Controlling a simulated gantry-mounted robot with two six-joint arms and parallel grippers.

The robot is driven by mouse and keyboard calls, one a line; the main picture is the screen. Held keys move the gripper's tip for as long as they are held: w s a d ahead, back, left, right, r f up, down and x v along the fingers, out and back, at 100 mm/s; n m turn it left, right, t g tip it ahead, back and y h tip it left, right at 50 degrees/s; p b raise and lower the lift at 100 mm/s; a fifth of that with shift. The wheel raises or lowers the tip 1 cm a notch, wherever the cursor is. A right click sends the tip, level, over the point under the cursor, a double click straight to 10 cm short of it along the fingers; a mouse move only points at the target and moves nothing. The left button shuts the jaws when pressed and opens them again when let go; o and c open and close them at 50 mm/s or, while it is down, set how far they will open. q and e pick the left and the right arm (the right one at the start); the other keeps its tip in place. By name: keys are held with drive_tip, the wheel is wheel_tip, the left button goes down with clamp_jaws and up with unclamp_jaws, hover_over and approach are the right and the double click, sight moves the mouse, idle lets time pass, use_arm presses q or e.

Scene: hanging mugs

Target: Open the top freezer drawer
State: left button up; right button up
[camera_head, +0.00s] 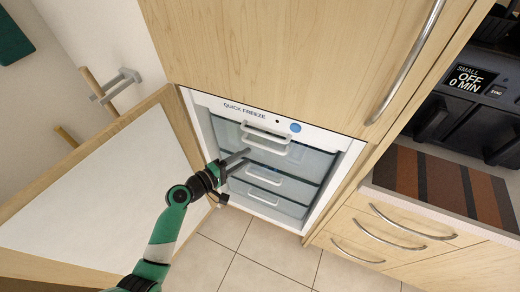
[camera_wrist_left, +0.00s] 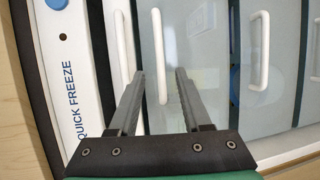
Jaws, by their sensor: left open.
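The freezer compartment (camera_head: 207,108) stands open, with several translucent drawers stacked under a white panel marked QUICK FREEZE. The top drawer's white handle (camera_head: 265,133) is just below this panel, and the drawer looks shut. In the left wrist view the handle nearest the label (camera_wrist_left: 122,40) is beside the left finger, partly hidden by it. Another white handle (camera_wrist_left: 160,55) appears between the two fingers. My left gripper (camera_head: 246,157) is open and empty, in front of the drawers at their left side, below the top handle. Whether it touches anything cannot be told. My right gripper is not in view.
The wooden freezer door (camera_head: 100,185) is swung open to the left, beside my left arm. A closed wooden cabinet door (camera_head: 290,50) is above. Counter drawers (camera_head: 400,235) and a black appliance (camera_head: 465,110) are at the right. The tiled floor (camera_head: 265,255) is clear.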

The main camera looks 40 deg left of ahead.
use_arm(q)
drive_tip(key=w+f+b, duration=0.1)
drive_tip(key=w, duration=0.6)
drive_tip(key=shift+w+d+f, duration=0.15)
drive_tip(key=shift+w, duration=0.15)
clamp_jaws()
idle(0.9)
